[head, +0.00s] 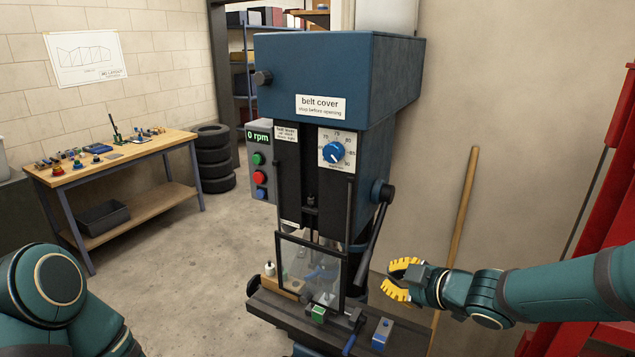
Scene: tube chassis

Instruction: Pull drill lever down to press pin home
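The drill press has a dark lever (372,237) on its right side. The lever hangs from a round hub (382,193) and slopes down to the left. My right gripper (389,279) has yellow finger pads spread apart, empty, just right of the lever's lower end; whether they touch is unclear. A clear guard (310,265) in a black frame covers the work area under the spindle (311,205). I cannot make out the pin behind it. My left arm shows at the lower left, but its gripper is out of view.
The press table (285,312) carries a green block (318,314), a blue block (381,334) and a blue-handled clamp. The display (258,136) reads 0 rpm. A wooden pole (458,235) leans on the wall behind my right arm. A workbench (115,165) stands at left.

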